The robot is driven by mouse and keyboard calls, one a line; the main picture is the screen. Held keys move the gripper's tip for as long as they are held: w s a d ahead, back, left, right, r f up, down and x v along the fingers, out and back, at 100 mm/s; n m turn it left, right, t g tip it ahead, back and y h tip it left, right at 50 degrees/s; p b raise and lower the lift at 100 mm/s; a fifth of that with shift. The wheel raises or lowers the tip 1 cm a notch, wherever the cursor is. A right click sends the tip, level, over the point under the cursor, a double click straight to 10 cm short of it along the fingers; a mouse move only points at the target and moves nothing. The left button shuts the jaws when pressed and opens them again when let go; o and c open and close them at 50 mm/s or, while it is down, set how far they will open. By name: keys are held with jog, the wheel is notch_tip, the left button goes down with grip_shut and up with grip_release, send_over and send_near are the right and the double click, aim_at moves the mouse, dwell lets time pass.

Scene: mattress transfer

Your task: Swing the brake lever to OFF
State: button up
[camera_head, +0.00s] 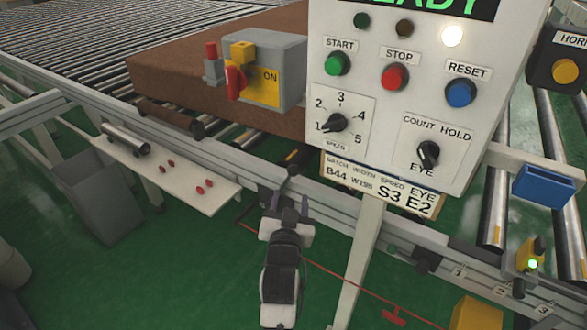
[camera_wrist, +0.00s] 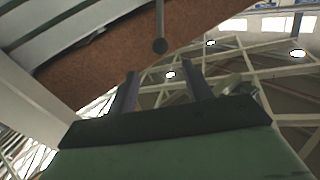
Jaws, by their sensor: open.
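A dark lever with a round knob (camera_head: 292,170) stands at the conveyor's front rail, below and left of the control panel. My gripper (camera_head: 289,212) is open and empty, just below the lever in the head view. Its two fingers (camera_wrist: 162,85) point toward the knob and appear apart from it.
The control panel (camera_head: 385,110) overhangs right of my gripper on a pale post (camera_head: 358,255). A white shelf (camera_head: 150,165) with small red pieces lies left. A red cord (camera_head: 345,278) runs low to the right. A brown mattress (camera_head: 190,60) lies on the rollers behind.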

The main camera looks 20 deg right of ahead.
aim_at(293, 174)
jog(key=p+x, duration=0.2)
jog(key=x, duration=0.9)
jog(key=shift+w+d, duration=0.1)
jog(key=shift+w, duration=0.3)
grip_shut()
